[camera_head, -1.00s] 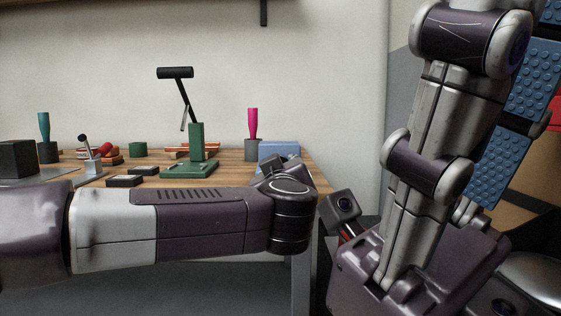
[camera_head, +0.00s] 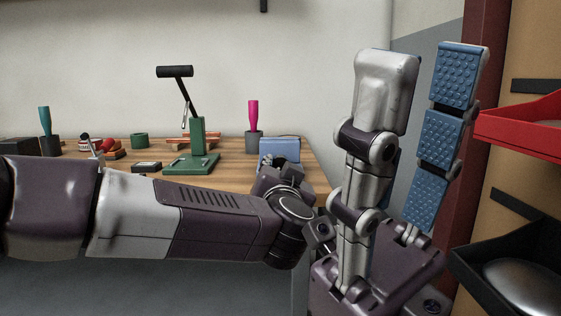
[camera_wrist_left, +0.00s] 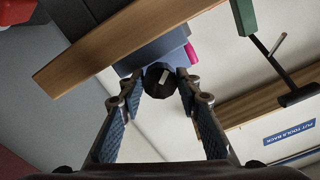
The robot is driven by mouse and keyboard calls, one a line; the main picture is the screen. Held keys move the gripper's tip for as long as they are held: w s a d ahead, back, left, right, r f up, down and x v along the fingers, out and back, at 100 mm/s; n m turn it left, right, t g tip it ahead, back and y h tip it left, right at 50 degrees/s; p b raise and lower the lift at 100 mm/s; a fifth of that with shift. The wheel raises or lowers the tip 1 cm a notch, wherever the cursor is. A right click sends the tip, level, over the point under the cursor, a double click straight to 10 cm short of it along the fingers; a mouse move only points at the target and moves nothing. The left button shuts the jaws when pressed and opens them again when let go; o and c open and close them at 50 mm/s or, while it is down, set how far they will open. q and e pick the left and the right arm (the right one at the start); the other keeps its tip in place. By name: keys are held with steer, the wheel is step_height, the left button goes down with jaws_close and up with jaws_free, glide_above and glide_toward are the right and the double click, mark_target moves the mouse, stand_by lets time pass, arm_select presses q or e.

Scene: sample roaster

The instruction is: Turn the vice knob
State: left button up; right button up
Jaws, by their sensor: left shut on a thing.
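The blue vice (camera_head: 280,146) sits at the right end of the wooden bench. Its dark, faceted knob (camera_wrist_left: 159,80) faces the left wrist camera, with the blue body behind it. My left gripper (camera_wrist_left: 160,86) has its two fingers on either side of the knob, closed on it at the tips. In the head view my left gripper (camera_head: 279,170) is at the vice's front, its fingertips and the knob mostly hidden by my wrist. My right gripper (camera_head: 418,100) points upward at the right, its blue-padded fingers spread and empty, away from the vice.
A green stand with a black lever (camera_head: 197,140) and a pink-handled tool in a grey holder (camera_head: 254,142) stand left of the vice. A red tray (camera_head: 530,130) and a black tray (camera_head: 470,275) are at the right, close to my right gripper.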

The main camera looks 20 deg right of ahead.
arm_select(q)
steer(key=shift+f+m+p, duration=0.15)
steer(key=shift+m+p, duration=0.25)
steer(key=shift+m, duration=0.4)
steer(key=o, duration=1.2)
steer(key=shift+c, duration=0.2)
step_height(320, 180, up, 10)
